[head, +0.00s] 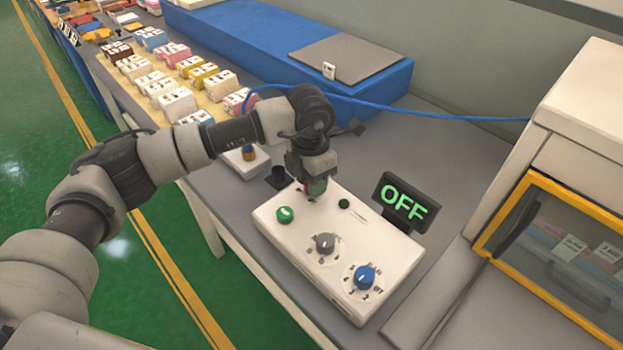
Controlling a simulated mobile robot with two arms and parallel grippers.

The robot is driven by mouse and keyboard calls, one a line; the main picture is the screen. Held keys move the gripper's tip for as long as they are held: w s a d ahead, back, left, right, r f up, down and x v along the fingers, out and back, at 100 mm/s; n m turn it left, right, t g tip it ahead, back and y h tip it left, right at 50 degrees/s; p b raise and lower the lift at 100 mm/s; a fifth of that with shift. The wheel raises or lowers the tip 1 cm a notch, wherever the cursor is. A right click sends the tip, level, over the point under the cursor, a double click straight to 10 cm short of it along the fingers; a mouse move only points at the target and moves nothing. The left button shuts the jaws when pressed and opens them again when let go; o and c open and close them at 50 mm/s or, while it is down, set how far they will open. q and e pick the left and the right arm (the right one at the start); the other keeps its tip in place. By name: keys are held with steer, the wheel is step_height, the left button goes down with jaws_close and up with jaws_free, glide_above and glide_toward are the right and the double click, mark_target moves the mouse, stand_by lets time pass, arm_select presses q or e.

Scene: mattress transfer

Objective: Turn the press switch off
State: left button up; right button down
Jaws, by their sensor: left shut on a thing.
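A white control box (298,262) lies on the grey table. It carries a green round knob (285,214), a grey dial (325,243), a blue dial (364,277) and a small dark green button (344,204). A black display (404,203) beside the box reads OFF in green letters. My left gripper (315,195) points down at the far left part of the box's top, between the green knob and the dark button. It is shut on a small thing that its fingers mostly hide. I cannot tell which part carries the press switch. My right gripper is out of view.
A small white box with a yellow and blue knob (249,154) and a dark cup-like piece (278,177) stand behind my left arm. A blue block (270,45) and several small cartons fill the back. A yellow-framed cabinet (570,230) stands at the right.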

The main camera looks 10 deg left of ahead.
arm_select(q)
steer(key=shift+r, duration=0.1)
steer(key=o, duration=0.9)
steer(key=r, duration=0.5)
steer(key=r+b, duration=0.1)
steer(key=r, duration=0.4)
steer(key=shift+w+a+r, duration=0.2)
steer(key=shift+r, duration=0.2)
steer(key=shift+f, duration=0.1)
